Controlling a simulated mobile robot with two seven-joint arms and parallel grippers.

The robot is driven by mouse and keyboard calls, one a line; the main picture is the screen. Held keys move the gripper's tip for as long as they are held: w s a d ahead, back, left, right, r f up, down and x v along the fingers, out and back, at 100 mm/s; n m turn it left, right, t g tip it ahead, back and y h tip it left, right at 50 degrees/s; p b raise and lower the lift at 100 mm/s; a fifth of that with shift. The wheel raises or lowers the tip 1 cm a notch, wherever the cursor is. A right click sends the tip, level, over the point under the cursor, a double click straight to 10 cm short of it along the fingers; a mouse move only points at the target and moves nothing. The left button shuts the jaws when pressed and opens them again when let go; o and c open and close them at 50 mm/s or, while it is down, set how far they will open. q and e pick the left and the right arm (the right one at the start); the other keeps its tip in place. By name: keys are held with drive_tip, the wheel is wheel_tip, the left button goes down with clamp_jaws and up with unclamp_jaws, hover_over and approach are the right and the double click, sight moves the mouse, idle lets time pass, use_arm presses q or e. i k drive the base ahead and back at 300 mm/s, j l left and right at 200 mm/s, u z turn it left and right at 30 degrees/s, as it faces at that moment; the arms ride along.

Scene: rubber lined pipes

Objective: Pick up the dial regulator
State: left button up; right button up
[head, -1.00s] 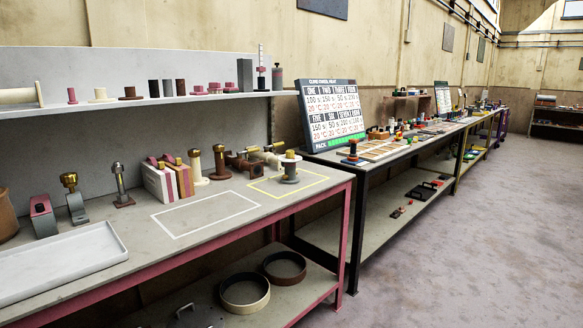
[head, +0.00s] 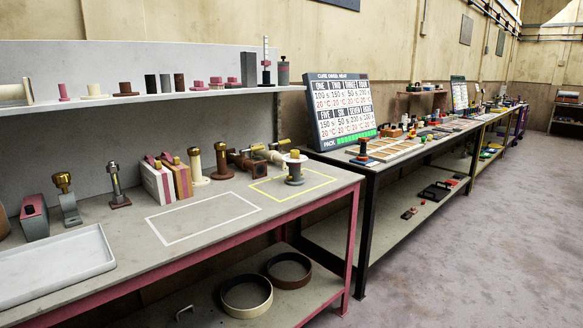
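I cannot tell for sure which item is the dial regulator. On the near bench (head: 130,245) stand several upright fittings. One has a gold head on a grey block (head: 68,205). A cream one (head: 196,165) and a brown one (head: 221,162) with gold tops stand further right. A grey fitting with a pale flange and yellow top (head: 295,170) stands by the yellow outline at the bench's right end. Neither of my grippers is in view.
A white tray (head: 55,288) lies at the bench's left front. A white outlined area (head: 203,217) is empty. A shelf (head: 110,100) above holds small parts. Two rings (head: 246,308) lie below. A sign (head: 342,143) and further benches stand right. The floor (head: 480,250) is clear.

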sight(294, 179)
drive_tip(key=i+l+u, duration=0.2)
drive_tip(key=i+l, duration=0.4)
drive_tip(key=i+l+u, duration=0.25)
drive_tip(key=i+l, duration=0.4)
